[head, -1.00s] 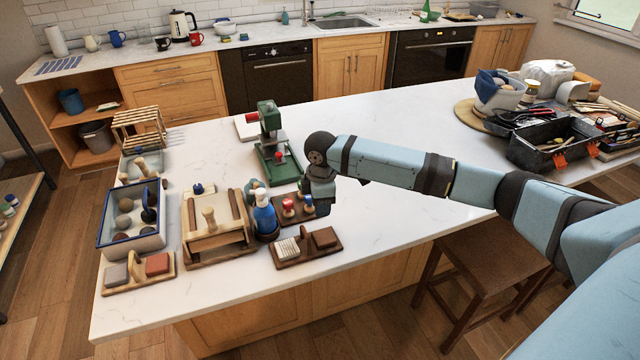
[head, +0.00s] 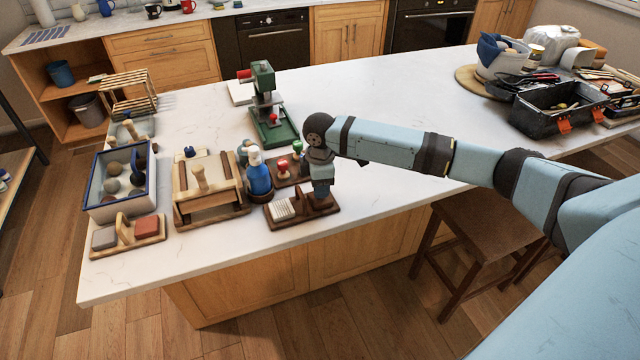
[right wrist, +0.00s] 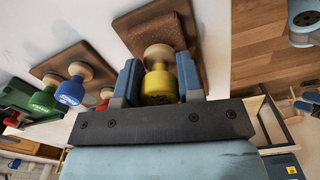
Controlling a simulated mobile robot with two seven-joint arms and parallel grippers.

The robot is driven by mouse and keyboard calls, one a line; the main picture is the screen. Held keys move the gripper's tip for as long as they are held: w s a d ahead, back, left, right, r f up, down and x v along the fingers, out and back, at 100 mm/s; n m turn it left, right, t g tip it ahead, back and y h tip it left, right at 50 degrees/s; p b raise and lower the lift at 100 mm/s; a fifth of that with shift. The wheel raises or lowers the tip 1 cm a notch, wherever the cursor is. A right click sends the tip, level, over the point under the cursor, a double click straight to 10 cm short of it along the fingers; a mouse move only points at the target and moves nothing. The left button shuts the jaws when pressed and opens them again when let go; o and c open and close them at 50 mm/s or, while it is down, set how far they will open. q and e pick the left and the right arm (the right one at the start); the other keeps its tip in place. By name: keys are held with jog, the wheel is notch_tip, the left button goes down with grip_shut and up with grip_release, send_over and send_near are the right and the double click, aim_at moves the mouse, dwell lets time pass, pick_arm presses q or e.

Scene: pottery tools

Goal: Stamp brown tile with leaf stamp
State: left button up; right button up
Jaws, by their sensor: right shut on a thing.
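My right gripper (head: 321,190) is shut on a yellow-handled stamp (right wrist: 158,88) with a round wooden base, seen in the right wrist view. The gripper points down over the brown tile (right wrist: 165,28), which lies on a dark wooden board (right wrist: 124,28). In the head view my gripper partly covers the brown tile (head: 328,203). The stamp's base overlaps the tile in the wrist view; I cannot tell whether they touch. The stamp's underside and its pattern are hidden. My left gripper is not in view.
A pale ribbed tile (head: 282,209) lies on the same board. Just behind, a wooden holder has red (head: 283,169), green (head: 297,147) and blue (right wrist: 70,92) stamps. A blue bottle (head: 258,175) stands to the left. The counter right of the board is clear.

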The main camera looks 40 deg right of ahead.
jog(key=shift+r, duration=0.1)
jog(key=shift+f, duration=0.25)
dwell(0.4)
jog(key=shift+s+f, duration=0.1)
jog(key=shift+f, duration=0.45)
dwell(0.5)
notch_tip(320, 180, up, 2)
jog(key=p, duration=0.2)
jog(key=shift+r+p, duration=0.25)
jog(key=shift+p, duration=0.15)
notch_tip(320, 180, up, 4)
jog(key=p, duration=0.4)
jog(key=shift+f, duration=0.15)
